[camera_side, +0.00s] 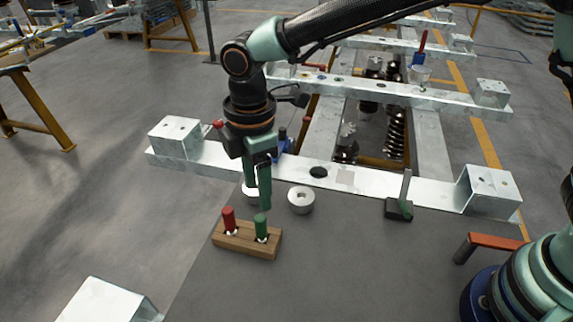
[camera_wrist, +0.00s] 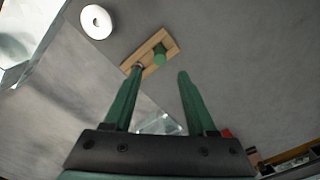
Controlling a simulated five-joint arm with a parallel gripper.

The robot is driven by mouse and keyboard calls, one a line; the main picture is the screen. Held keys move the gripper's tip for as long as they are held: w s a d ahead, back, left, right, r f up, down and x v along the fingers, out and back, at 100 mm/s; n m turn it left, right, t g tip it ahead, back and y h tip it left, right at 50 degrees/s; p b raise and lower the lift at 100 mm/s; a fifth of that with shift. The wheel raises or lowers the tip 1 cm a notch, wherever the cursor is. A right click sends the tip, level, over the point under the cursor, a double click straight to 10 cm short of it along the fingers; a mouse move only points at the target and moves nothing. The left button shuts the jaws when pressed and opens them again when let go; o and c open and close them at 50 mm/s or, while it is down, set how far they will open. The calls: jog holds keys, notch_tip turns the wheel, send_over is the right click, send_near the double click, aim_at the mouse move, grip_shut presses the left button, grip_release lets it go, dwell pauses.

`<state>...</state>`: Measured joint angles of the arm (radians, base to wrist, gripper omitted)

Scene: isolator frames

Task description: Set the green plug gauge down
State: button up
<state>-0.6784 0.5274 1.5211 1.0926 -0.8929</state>
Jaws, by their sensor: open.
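The green plug gauge (camera_side: 261,226) stands upright in the right end of a wooden block (camera_side: 246,250). A red plug gauge (camera_side: 229,217) stands in the block's left end. My gripper (camera_side: 259,197) is open and empty, pointing down just above the green plug gauge in the side view. In the wrist view the green plug gauge (camera_wrist: 160,54) sits on the wooden block (camera_wrist: 171,43), beyond and between my gripper's fingertips (camera_wrist: 161,71). The left finger covers part of the block there, and the red plug gauge cannot be made out.
A dark stand with an upright (camera_side: 399,209) is farther right. A pale metal beam (camera_side: 340,182) runs behind the block. The grey surface in front is clear.

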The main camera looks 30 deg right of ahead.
jog(key=s+d+r+m+t+y, duration=0.1)
jog(key=d+r+m, duration=0.45)
jog(key=d, duration=0.35)
jog(key=d+r+m+t, duration=0.2)
jog(key=d+r+m, duration=0.2)
jog(key=d+r, duration=0.3)
jog(key=s+d+f+m+t, duration=0.1)
jog(key=s+d+m, duration=0.2)
jog(key=d, duration=0.3)
jog(key=s+d+f+m+t+h, duration=0.1)
jog(key=s+d+m, duration=0.3)
jog(key=d, duration=0.3)
jog(key=shift+d+m+t, duration=0.25)
jog(key=shift+m+t, duration=0.05)
jog(key=shift+m, duration=0.45)
